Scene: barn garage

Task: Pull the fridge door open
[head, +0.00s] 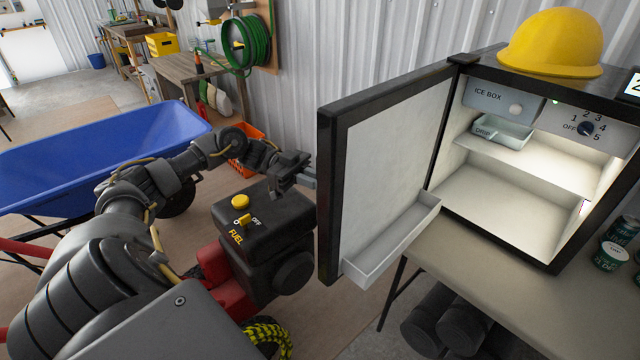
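The small fridge (550,206) stands on a table at the right. Its door (378,170) is swung wide open to the left, so the white inner face and door shelf (392,240) show. The lit inside with an ice box flap (494,98) and a shelf looks empty. My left gripper (308,178) is at the outer side of the door, near its left edge. The door's handle is hidden, and I cannot tell whether the fingers touch or grip anything. My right gripper is not in view.
A yellow hard hat (552,42) sits on the fridge. Green cans (612,254) stand on the table (480,290) at right. A black and red fuel engine (262,235) is below my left arm. A blue wheelbarrow (90,155) stands at left.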

